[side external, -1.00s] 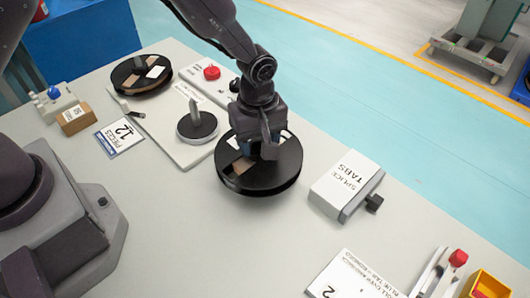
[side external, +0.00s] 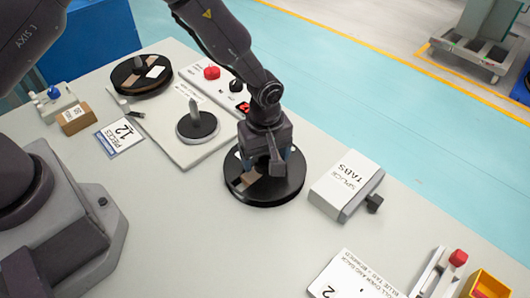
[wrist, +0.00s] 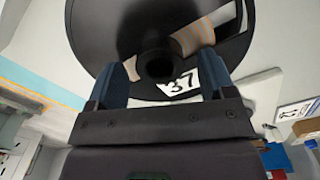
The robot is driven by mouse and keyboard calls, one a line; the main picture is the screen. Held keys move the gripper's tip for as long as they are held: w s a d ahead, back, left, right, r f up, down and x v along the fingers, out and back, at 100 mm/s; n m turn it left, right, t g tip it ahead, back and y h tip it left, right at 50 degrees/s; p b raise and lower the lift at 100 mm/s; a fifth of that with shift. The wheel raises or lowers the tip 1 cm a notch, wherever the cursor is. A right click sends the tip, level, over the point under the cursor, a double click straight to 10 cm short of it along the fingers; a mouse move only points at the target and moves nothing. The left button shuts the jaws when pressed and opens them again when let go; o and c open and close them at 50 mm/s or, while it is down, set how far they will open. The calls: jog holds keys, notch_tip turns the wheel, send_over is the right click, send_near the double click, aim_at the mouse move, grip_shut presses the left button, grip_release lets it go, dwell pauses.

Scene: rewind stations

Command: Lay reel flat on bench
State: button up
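The black reel (side external: 285,187) lies flat on the grey bench (side external: 215,235), between the spindle plate and the splice tabs box. It has a brown band and a white label marked 37, seen in the wrist view (wrist: 112,32). My gripper (side external: 267,163) is right above the reel's middle, pointing down. In the wrist view my gripper (wrist: 163,75) has its two blue fingers spread on either side of the reel's hub, with a gap showing beside the hub. The fingertips are partly hidden by the reel and gripper body.
A plate with an empty spindle (side external: 197,125) stands left of the reel. Another reel (side external: 141,76) sits at the back left. The splice tabs box (side external: 345,183) is close on the right.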

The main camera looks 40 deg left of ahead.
jog(key=shift+r, duration=0.1)
notch_tip(320, 180, up, 12)
jog(key=s+a+r+m+t, duration=0.1)
jog(key=s+a+r+m, duration=0.25)
jog(key=r, duration=0.35)
jog(key=s+a+r+m+t, duration=0.1)
jog(key=s+a+r+m, duration=0.2)
jog(key=r, duration=0.4)
jog(key=s+a+r+m+t, duration=0.1)
jog(key=s+a+r+m, duration=0.1)
jog(key=s, duration=0.5)
jog(key=s+a+r+m+t, duration=0.2)
jog(key=s+a+r+m, duration=0.1)
jog(key=s+a+m, duration=0.2)
jog(key=shift+s+a+t, duration=0.3)
jog(key=shift+s+a, duration=0.2)
jog(key=shift+s, duration=0.45)
jog(key=shift+r, duration=0.15)
